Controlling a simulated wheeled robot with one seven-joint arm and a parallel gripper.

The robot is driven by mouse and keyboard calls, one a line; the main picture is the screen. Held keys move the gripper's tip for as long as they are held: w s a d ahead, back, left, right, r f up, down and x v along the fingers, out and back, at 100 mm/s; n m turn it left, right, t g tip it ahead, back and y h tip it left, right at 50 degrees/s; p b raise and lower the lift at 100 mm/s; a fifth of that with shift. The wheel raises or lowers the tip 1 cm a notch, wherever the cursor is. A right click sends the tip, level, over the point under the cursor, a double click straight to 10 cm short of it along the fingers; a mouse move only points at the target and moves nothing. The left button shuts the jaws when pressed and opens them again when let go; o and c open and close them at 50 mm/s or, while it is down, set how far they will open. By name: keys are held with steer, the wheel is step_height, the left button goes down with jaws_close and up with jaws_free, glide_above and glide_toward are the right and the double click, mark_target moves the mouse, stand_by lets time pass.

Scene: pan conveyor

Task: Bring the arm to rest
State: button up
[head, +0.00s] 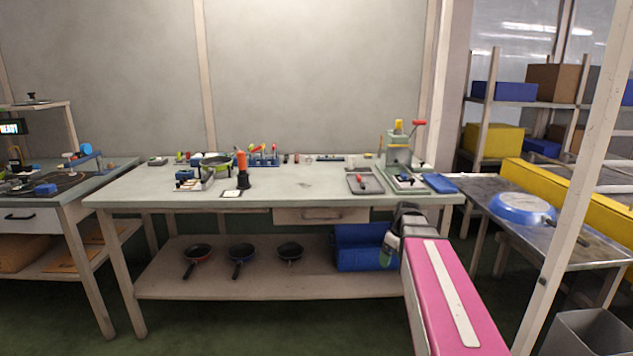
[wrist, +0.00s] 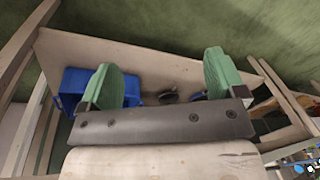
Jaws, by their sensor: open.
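My pink arm (head: 447,290) reaches forward from the lower right in the head view, with my gripper (head: 388,252) at its far end in front of the workbench's right part. In the wrist view my gripper (wrist: 165,82) shows two green fingers spread wide apart with nothing between them. Beyond the fingers lie the bench's lower shelf (wrist: 150,60) and the blue bin (wrist: 72,85). The gripper touches nothing that I can see.
The workbench (head: 300,190) carries tools, a press (head: 398,150) and a tray (head: 364,185). Several pans and a blue bin (head: 362,235) sit on its lower shelf (head: 250,282). At right, a blue pan (head: 523,207) lies on a metal table beside a white post (head: 578,170).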

steer(key=s+a+f+m+h, duration=0.2)
steer(key=s+a+f+m, duration=0.5)
steer(key=s+f, duration=0.4)
steer(key=shift+s+a+f, duration=0.2)
steer(key=shift+f, duration=0.7)
steer(key=shift+o, duration=0.4)
